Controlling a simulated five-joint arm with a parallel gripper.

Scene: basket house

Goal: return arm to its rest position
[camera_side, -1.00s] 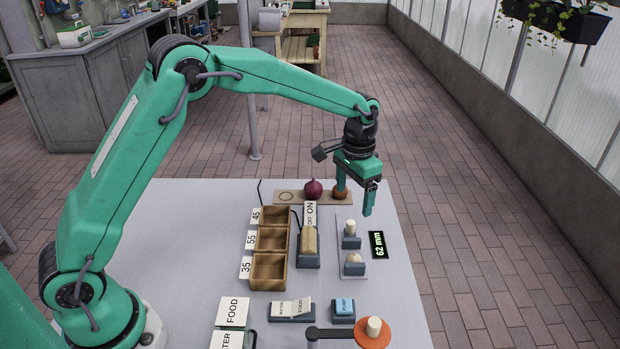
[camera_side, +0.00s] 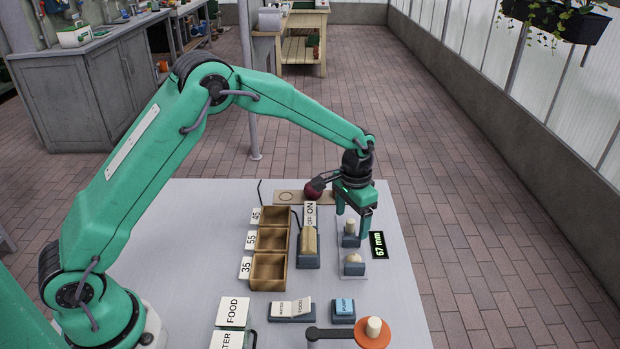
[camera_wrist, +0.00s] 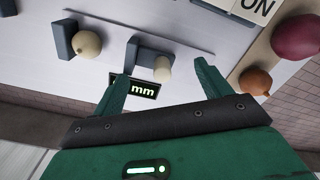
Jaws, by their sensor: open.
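My gripper (camera_side: 351,222) is open, green-fingered and pointing down, low over the right part of the grey table (camera_side: 190,230). In the wrist view my gripper (camera_wrist: 163,88) has nothing held between its fingers. Whether a finger touches a block cannot be told.
A wooden three-compartment box (camera_side: 270,243) labelled 45, 55 and 35 stands to the left. A red onion (camera_side: 313,189) and a brown one (camera_wrist: 255,81) sit on a board behind. An ON/OFF lever switch (camera_side: 309,243), a display (camera_side: 378,245) and an orange disc (camera_side: 373,335) stand nearby.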

